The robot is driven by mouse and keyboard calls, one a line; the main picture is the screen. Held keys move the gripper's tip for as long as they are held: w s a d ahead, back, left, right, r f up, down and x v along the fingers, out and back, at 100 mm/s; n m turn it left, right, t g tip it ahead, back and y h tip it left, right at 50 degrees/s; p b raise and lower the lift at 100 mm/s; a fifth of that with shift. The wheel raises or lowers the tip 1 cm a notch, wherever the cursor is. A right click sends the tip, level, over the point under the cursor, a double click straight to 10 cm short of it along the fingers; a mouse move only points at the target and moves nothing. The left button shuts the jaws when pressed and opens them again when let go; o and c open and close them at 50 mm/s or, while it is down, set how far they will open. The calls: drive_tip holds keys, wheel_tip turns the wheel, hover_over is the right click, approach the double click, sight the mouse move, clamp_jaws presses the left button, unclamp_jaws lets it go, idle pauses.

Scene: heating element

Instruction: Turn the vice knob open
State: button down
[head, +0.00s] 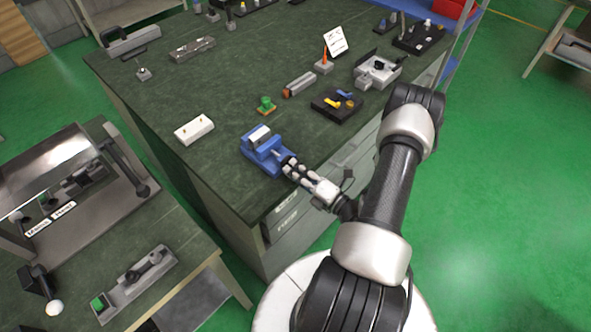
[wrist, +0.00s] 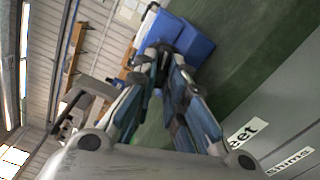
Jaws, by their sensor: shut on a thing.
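The blue vice (head: 262,150) stands near the front edge of the dark green bench top, and its blue body (wrist: 190,38) shows at the top of the wrist view. My gripper (head: 290,166) reaches in from the right at the vice's front end, where the knob is. In the wrist view my gripper (wrist: 167,58) has its fingertips close together against the front of the vice, shut on the knob. The knob itself is mostly hidden between the fingers.
On the bench top (head: 215,165) are a white block (head: 194,130), a green piece (head: 265,105), a black tray (head: 336,104) and a grey cylinder (head: 299,84). Drawers with labels lie below the front edge. A lower bench (head: 190,270) stands at the left.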

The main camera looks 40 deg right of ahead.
drive_tip(key=n, duration=0.7)
drive_tip(key=shift+d+f, duration=0.1)
drive_tip(key=shift+f, duration=0.1)
drive_tip(key=n+b, duration=0.1)
drive_tip(key=n, duration=0.3)
drive_tip(key=shift+d+n, duration=0.15)
drive_tip(key=shift+n, duration=1.65)
drive_tip(key=c, duration=1.6)
unclamp_jaws()
drive_tip(key=shift+c, duration=0.2)
